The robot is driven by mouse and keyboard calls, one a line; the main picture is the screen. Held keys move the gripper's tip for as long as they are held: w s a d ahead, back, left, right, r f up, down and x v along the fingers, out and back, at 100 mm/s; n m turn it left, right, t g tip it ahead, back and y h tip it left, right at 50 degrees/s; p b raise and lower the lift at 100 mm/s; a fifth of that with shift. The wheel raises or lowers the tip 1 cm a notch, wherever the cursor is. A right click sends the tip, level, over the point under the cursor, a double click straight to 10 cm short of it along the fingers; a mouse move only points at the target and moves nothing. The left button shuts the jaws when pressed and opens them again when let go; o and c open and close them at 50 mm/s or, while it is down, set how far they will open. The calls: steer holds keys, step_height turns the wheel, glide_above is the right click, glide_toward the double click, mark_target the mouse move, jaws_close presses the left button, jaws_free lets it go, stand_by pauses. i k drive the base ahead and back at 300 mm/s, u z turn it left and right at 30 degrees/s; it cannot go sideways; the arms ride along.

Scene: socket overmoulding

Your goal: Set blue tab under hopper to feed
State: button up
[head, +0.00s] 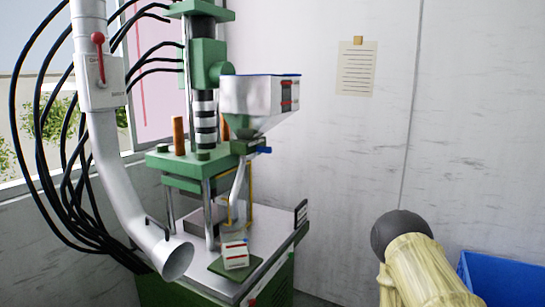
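The blue tab (264,150) is small and sticks out to the right from the green block (243,147) under the hopper. The grey metal hopper (258,101) is mounted on the green moulding machine, with dark level windows and red marks on its right side. Any feed marking by the tab is too small to read. My gripper is not visible. A cream-coloured arm part with a dark rounded end (402,234), probably my own arm, is at the lower right, well apart from the tab.
A wide grey duct (115,160) with a red-handled valve (98,40) stands left of the machine. Black cables hang behind it. A white box with red marks (236,255) sits on a green plate on the machine's table. A blue bin (490,268) is at the lower right.

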mark_target(260, 149)
steer(key=z, duration=0.4)
steer(key=i, duration=1.2)
steer(key=u, duration=0.15)
